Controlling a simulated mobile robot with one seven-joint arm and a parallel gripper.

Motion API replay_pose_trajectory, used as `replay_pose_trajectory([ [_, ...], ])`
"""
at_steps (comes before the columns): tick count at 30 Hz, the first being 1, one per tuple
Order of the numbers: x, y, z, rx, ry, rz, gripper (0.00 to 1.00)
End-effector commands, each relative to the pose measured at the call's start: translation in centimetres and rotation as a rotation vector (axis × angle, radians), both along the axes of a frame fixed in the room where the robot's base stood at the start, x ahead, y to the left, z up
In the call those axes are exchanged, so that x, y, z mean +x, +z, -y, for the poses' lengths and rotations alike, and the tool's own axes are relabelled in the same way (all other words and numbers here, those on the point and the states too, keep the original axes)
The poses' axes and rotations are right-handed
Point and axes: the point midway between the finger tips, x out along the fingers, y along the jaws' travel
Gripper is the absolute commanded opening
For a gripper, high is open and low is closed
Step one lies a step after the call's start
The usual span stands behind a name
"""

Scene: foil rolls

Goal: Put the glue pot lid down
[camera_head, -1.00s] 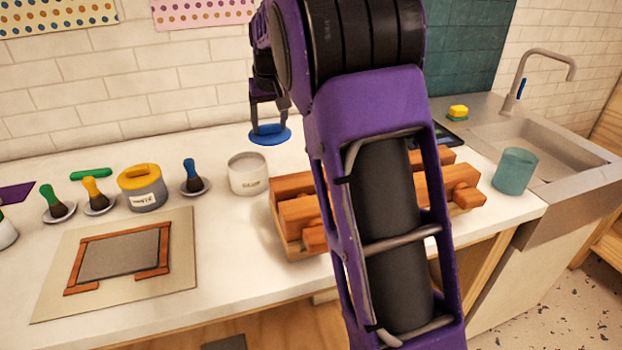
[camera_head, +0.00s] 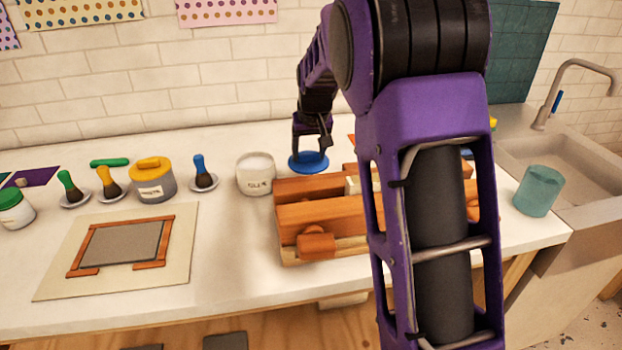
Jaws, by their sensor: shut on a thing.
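The glue pot lid (camera_head: 308,163) is a blue disc with a grip on top. My gripper (camera_head: 311,146) is shut on the lid from above. The lid is low, at or just above the white counter (camera_head: 235,235), behind the wooden press; I cannot tell whether it touches. The open white glue pot (camera_head: 255,175), with a label reading GLUE, stands to the left of the lid. My purple arm hides part of the press and the counter to the right.
The wooden press (camera_head: 325,215) stands in front of the lid. A blue-handled brush (camera_head: 200,172) on a dish and a yellow-lidded pot (camera_head: 153,180) are to the left. A teal cup (camera_head: 538,191) stands by the sink (camera_head: 590,165) at right.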

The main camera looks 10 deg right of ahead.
Motion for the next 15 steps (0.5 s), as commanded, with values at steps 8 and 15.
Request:
replay_pose_trajectory([
  [8,-0.1,-3.5,0.0,0.000,-0.001,-0.003,0.14],
  [15,0.0,-6.4,0.0,0.000,0.000,0.000,0.14],
])
